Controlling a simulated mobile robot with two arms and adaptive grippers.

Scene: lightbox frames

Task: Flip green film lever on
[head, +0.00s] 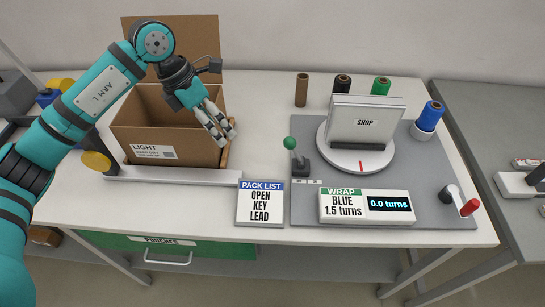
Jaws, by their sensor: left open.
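The green-knobbed lever (290,143) stands on a small dark base at the left part of the grey wrap mat (308,214). Its stick leans slightly to the left. Small labels lie in front of the base, too small to read. My left gripper (225,138) is open and empty, in front of the cardboard box and to the left of the lever, apart from it. The wrap panel (365,206) reads "BLUE 1.5 turns" and its display shows "0.0 turns". My right gripper is not in view.
An open cardboard box (160,130) marked "LIGHT" stands behind my left gripper. A white "SHOP" box (365,122) sits on a round turntable (340,158). Brown, black, green and blue rolls stand around it. A red-handled crank (468,207) is at right. A pack list card (261,203) lies in front.

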